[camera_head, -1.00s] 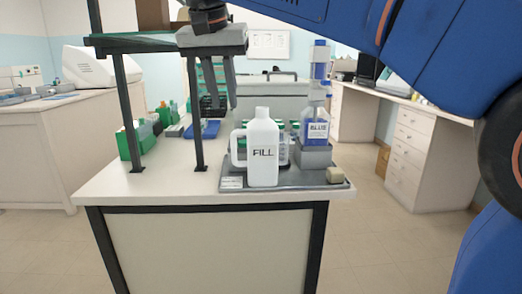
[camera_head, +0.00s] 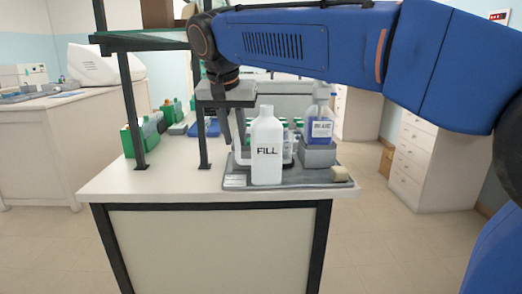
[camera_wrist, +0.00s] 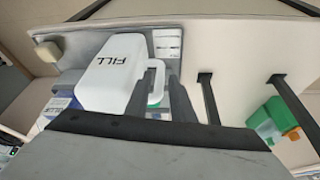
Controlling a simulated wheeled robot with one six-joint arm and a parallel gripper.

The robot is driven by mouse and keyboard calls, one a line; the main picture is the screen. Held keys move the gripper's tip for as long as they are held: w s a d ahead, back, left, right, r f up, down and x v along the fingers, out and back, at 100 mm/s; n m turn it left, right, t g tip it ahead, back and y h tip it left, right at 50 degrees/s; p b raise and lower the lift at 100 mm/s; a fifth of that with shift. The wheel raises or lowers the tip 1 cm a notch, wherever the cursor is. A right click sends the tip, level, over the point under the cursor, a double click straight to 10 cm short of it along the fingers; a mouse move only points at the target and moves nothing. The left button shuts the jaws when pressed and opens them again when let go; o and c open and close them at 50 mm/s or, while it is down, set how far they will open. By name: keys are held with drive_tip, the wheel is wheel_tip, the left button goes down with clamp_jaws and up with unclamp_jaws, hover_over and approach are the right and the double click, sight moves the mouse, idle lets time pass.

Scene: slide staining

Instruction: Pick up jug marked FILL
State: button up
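The white jug marked FILL (camera_head: 267,150) stands upright on the grey tray (camera_head: 310,177) at the bench's front. My gripper (camera_head: 238,148) is lowered at the jug's left side, where the handle is, and its fingers hide most of that handle. In the wrist view the jug (camera_wrist: 110,75) lies left of the fingers, with its label readable. My gripper (camera_wrist: 161,78) points down there, its two fingers apart with a gap between them. White shows in the gap, probably the handle. I see no clear grip on it.
A bottle with blue liquid (camera_head: 321,128) stands on a grey block right of the jug. Green-capped bottles are behind the jug. A shelf on dark posts (camera_head: 203,140) rises close to the left. A beige block (camera_head: 340,173) sits at the tray's right corner.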

sight(237, 144)
drive_tip(key=x, duration=0.5)
drive_tip(key=shift+w, duration=0.1)
clamp_jaws()
drive_tip(key=shift+r, duration=0.1)
drive_tip(key=shift+r, duration=0.15)
